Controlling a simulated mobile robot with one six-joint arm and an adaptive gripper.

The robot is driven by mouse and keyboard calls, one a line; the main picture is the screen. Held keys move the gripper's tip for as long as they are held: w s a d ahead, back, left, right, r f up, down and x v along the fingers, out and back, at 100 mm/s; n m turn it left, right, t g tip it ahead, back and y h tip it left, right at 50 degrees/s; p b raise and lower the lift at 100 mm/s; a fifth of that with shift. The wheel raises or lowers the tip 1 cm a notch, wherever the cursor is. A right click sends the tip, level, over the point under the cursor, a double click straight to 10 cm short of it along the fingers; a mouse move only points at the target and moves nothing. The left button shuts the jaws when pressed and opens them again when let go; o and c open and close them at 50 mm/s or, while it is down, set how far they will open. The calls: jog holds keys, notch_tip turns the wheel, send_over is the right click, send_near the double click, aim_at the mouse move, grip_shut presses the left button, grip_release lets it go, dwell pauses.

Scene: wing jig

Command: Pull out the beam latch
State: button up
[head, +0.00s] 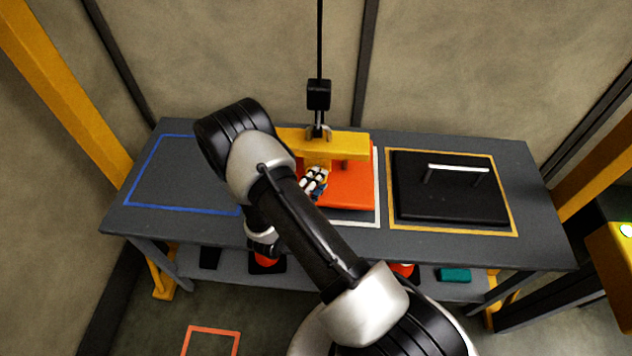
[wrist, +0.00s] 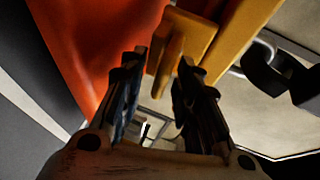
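A yellow beam (head: 350,146) lies across the orange block (head: 350,188) on the table and hangs from a hook. In the wrist view, a yellow latch piece (wrist: 184,40) with a raised grip juts out beside the orange block (wrist: 92,40) and the beam (wrist: 245,28). My gripper (wrist: 163,68) has its two fingers apart, with the lower end of the latch piece close to and between the fingertips. I cannot tell whether they touch it. In the head view my gripper (head: 314,184) is at the beam's near side, and my arm hides the left part of the beam.
A black hoist block (head: 318,95) hangs on a cable above the beam. A black lid with a pale handle (head: 459,168) lies in the yellow outline at right. The blue-outlined area (head: 175,175) at left looks empty. Yellow posts (head: 65,85) flank the table.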

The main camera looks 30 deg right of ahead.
jog(key=shift+s, duration=0.1)
jog(key=c, duration=0.7)
grip_shut()
jog(key=shift+f, duration=0.1)
